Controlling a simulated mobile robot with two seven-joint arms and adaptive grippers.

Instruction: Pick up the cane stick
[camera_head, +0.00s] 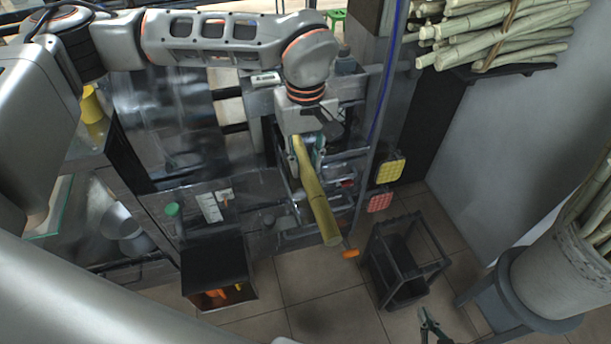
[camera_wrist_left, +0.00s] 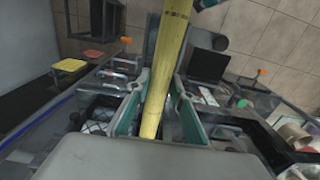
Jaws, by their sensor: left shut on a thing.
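The cane stick (camera_head: 317,202) is a yellow-green pole. My left gripper (camera_head: 308,150) is shut on it near its upper end, and the stick slants down and slightly right in the head view. In the left wrist view the stick (camera_wrist_left: 165,70) runs between the two teal finger pads of my left gripper (camera_wrist_left: 157,105) and out past the top edge. My right gripper (camera_head: 432,325) shows only as small dark and teal fingers at the bottom edge of the head view, apart from the stick. Its opening is unclear.
The grey press frame (camera_head: 345,165) stands behind and beside the stick. A black open stand (camera_head: 405,262) and a black box (camera_head: 217,268) are on the tiled floor. Bundled canes (camera_head: 500,32) lie on a rack at top right.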

